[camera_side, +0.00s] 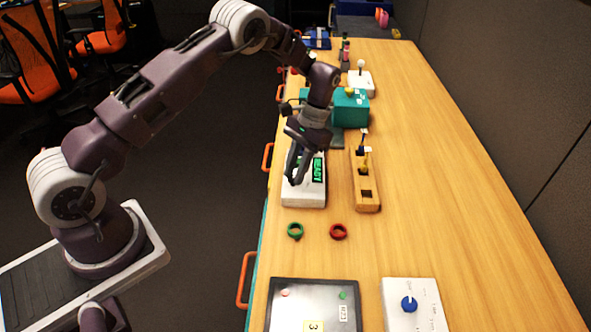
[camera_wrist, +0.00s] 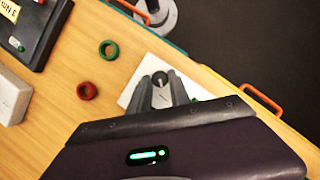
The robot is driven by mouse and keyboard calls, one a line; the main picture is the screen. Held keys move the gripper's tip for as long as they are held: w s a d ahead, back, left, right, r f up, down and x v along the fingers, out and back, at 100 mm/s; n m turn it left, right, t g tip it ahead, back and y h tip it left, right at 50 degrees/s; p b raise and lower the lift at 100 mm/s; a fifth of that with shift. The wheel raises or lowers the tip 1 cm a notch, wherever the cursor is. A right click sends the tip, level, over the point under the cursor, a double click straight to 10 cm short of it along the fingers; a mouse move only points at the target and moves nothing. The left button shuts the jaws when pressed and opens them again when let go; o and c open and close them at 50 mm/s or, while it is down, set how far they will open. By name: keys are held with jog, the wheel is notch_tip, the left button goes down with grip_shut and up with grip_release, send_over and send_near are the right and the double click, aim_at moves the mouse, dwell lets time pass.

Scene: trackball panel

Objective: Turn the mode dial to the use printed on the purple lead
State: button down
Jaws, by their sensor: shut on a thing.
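My gripper (camera_side: 292,180) points down at a white panel (camera_side: 305,200) with a green READY display (camera_side: 317,169). In the wrist view its fingers (camera_wrist: 162,88) are shut on a dark round knob (camera_wrist: 160,78) on that panel. I cannot tell whether this knob is a dial or a ball. A blue dial (camera_side: 409,304) with small printing around it sits on a white box (camera_side: 428,318) at the near right; the printing is too small to read. I cannot make out a purple lead in either view.
Green (camera_side: 295,231) and red (camera_side: 338,231) rings lie in front of the panel. A dark box (camera_side: 310,285) stands nearer. A wooden holder (camera_side: 366,203) with black and yellow pieces stands right of the panel, a teal box (camera_side: 351,112) behind. The table's right side is clear.

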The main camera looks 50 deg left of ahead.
jog(key=c, duration=1.2)
grip_release()
jog(key=v, duration=0.7)
jog(key=shift+r, duration=0.15)
notch_tip(320, 180, up, 13)
jog(key=t, duration=0.3)
send_over(296, 189)
jog(key=s+d+r+t, duration=0.2)
jog(key=s+r, duration=0.6)
jog(key=s+d+t, duration=0.2)
jog(key=s+t, duration=0.3)
jog(key=s, duration=1.3)
